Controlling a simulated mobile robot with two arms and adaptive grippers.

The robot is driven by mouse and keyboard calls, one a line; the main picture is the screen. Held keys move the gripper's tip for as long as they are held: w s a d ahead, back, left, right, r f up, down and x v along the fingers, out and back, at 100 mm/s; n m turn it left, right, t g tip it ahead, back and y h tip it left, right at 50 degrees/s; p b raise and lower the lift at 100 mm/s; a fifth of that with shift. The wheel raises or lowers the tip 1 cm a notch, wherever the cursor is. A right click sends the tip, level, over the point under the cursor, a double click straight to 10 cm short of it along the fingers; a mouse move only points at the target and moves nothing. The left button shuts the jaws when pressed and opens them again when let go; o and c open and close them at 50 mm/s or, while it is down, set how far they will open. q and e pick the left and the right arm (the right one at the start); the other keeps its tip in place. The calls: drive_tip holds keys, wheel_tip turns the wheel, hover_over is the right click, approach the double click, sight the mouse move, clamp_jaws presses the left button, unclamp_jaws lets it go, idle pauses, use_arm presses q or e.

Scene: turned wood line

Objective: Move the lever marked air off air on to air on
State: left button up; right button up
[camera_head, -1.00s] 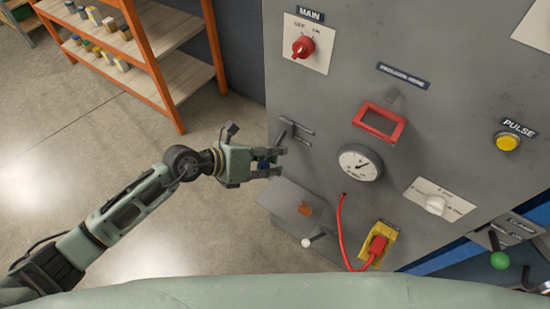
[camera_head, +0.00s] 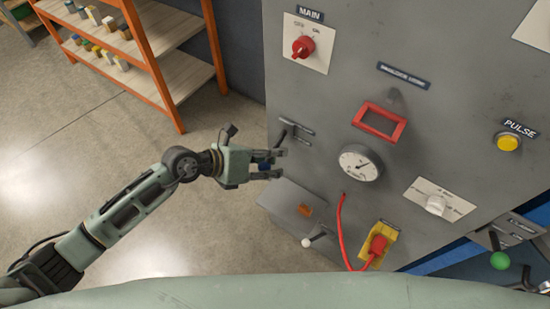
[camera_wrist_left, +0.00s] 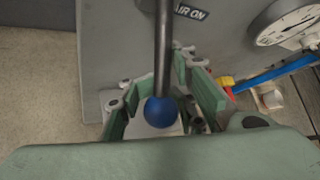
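The air lever is a dark rod (camera_wrist_left: 164,50) ending in a blue ball (camera_wrist_left: 160,112) in the left wrist view. A plate reading "AIR ON" (camera_wrist_left: 190,12) is beside the rod's upper part; the rest of the marking is hidden or out of frame. My left gripper (camera_wrist_left: 165,105) is open, with its fingers on both sides of the ball and visible gaps. In the head view, my left gripper (camera_head: 279,164) is at the cabinet's left side, with a bit of blue (camera_head: 264,166) between its fingers. My right gripper is not in view.
The grey cabinet (camera_head: 330,100) carries a red MAIN switch (camera_head: 303,46), a red frame (camera_head: 379,122), a gauge (camera_head: 360,163) and a yellow PULSE button (camera_head: 508,142). A white-knobbed lever (camera_head: 307,243) and a red cable (camera_head: 340,220) are below. Open floor lies left.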

use_arm(q)
drive_tip(key=shift+o, duration=0.9)
drive_tip(key=shift+w+a, duration=0.1)
drive_tip(key=shift+r, duration=0.15)
drive_tip(key=shift+r, duration=0.1)
drive_tip(key=shift+a+r, duration=0.1)
drive_tip(key=shift+a, duration=0.05)
drive_tip(key=v, duration=1.1)
drive_tip(key=shift+a+r, duration=0.1)
drive_tip(key=shift+a, duration=0.05)
